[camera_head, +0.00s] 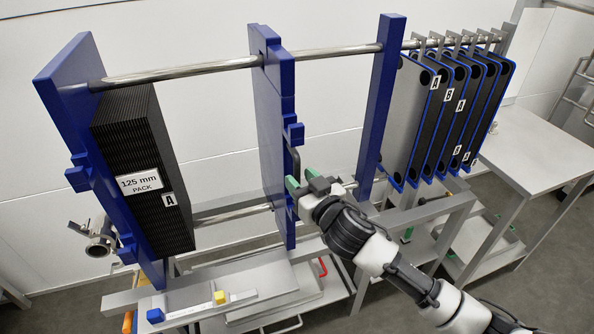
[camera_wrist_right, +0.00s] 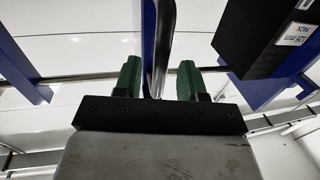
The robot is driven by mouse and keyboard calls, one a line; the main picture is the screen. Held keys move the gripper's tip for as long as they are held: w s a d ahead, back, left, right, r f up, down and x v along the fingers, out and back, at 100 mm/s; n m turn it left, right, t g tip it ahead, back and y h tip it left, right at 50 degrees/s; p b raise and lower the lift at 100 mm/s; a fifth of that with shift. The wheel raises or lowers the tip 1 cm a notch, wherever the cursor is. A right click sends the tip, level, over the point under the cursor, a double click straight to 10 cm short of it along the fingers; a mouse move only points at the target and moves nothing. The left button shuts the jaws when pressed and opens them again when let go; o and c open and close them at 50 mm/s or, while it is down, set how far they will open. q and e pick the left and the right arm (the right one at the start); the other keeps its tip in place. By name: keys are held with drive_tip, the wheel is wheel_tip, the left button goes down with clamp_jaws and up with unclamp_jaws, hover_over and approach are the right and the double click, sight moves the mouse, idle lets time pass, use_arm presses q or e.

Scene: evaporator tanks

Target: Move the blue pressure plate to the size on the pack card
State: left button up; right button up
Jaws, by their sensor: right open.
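The blue pressure plate (camera_head: 268,140) hangs upright on the steel rails, near the middle of the head view, with a wide gap to the black plate pack (camera_head: 140,120) at left. The white pack card (camera_head: 138,183) on the pack reads "125 mm PACK". My right gripper (camera_head: 305,181) is at the plate's right face, by its dark handle (camera_head: 295,163). In the right wrist view, its green fingers (camera_wrist_right: 158,82) are open, with the dark handle bar (camera_wrist_right: 158,45) between them; contact cannot be told. My left gripper is not in view.
A scale bar (camera_head: 190,308) below carries a yellow block (camera_head: 221,297) and a blue block (camera_head: 155,316). A fixed blue end frame (camera_head: 72,120) stands at left, a blue post (camera_head: 383,95) right of the plate. Several lettered plates (camera_head: 405,115) hang farther right.

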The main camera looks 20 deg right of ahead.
drive_tip(key=shift+x, duration=1.1)
clamp_jaws()
